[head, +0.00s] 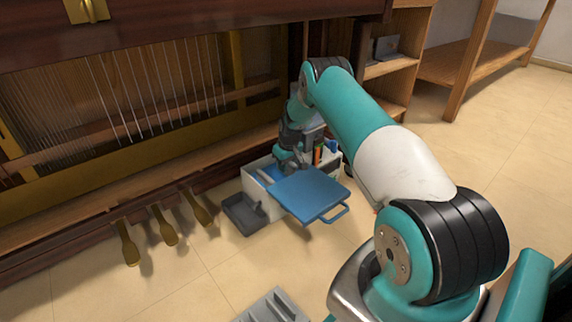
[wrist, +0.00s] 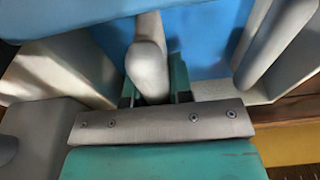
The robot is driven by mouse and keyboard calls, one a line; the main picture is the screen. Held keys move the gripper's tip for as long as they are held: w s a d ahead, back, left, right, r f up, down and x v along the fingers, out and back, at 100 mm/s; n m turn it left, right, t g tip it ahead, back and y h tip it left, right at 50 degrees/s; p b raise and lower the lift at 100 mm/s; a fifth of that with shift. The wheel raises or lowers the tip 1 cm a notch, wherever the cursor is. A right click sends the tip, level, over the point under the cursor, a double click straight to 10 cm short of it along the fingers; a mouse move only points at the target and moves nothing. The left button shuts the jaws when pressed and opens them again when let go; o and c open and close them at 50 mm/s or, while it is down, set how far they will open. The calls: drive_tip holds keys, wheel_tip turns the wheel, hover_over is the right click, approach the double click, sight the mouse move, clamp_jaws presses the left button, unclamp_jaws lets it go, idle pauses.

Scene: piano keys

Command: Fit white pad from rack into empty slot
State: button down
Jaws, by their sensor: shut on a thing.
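My gripper (head: 290,158) is low over the back of a white box with a blue panel, at the end of my reaching arm. In the wrist view a pale grey, rounded bar-like piece (wrist: 149,62) stands between my jaws, and they are shut on it. I cannot tell whether it is the white pad. A grey rack (head: 271,306) with slots lies on the floor at the bottom edge, partly cut off. I cannot make out a white pad or an empty slot.
The white box (head: 290,209) carries a blue panel (head: 308,193) with a handle at its front. A dark grey tray (head: 243,213) adjoins its left. The open piano (head: 110,110) has brass pedals (head: 164,224). Wooden shelves (head: 397,68) stand behind. Tiled floor in front is mostly clear.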

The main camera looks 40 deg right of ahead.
drive_tip(key=shift+f+b, duration=0.85)
drive_tip(key=shift+f, duration=0.6)
drive_tip(key=c, duration=0.5)
unclamp_jaws()
drive_tip(key=shift+r+p, duration=2.85)
drive_tip(key=shift+r, duration=0.7)
